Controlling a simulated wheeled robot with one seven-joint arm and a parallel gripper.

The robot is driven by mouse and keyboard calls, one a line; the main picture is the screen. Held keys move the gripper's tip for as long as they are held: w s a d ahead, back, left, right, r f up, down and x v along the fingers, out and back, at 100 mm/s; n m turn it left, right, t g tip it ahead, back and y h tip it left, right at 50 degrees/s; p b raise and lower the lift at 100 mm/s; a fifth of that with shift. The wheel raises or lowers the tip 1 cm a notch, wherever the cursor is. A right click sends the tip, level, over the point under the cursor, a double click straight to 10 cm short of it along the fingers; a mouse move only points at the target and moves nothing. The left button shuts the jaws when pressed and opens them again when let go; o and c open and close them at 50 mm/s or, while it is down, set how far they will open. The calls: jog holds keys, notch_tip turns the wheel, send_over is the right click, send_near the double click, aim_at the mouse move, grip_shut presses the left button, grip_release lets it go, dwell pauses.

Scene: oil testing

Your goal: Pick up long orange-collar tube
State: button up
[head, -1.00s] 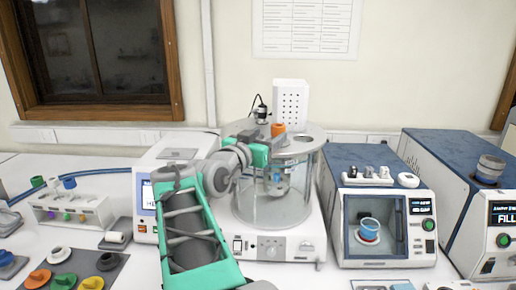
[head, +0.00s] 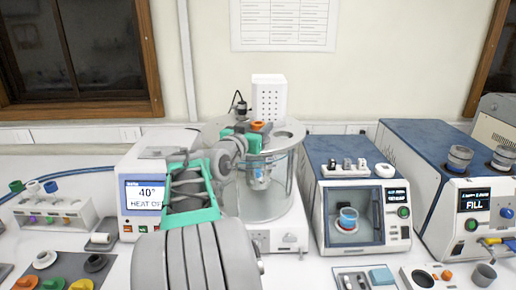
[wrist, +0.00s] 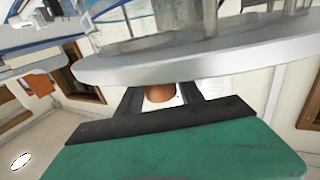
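The long orange-collar tube (head: 257,126) stands in the lid of the round glass bath (head: 282,185). Its orange collar shows above the lid, and a tube with blue in it hangs inside the glass below. My gripper (head: 254,138) is at the lid in the head view, level with the collar. In the wrist view, which looks upside down, the orange collar (wrist: 159,93) lies between the two dark fingers of my gripper (wrist: 160,100). The fingers stand apart with a narrow gap showing beside the collar. The fingertip contact is partly hidden.
A white perforated box (head: 269,98) and a dark cabled device (head: 240,105) stand behind the lid. A heater display (head: 144,196) is left of the bath. A tube rack (head: 55,216) is at far left. Blue-topped machines (head: 350,162) stand close on the right.

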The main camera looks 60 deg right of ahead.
grip_shut()
dwell(0.3)
jog(key=shift+r, duration=0.1)
notch_tip(320, 180, up, 28)
dwell(0.6)
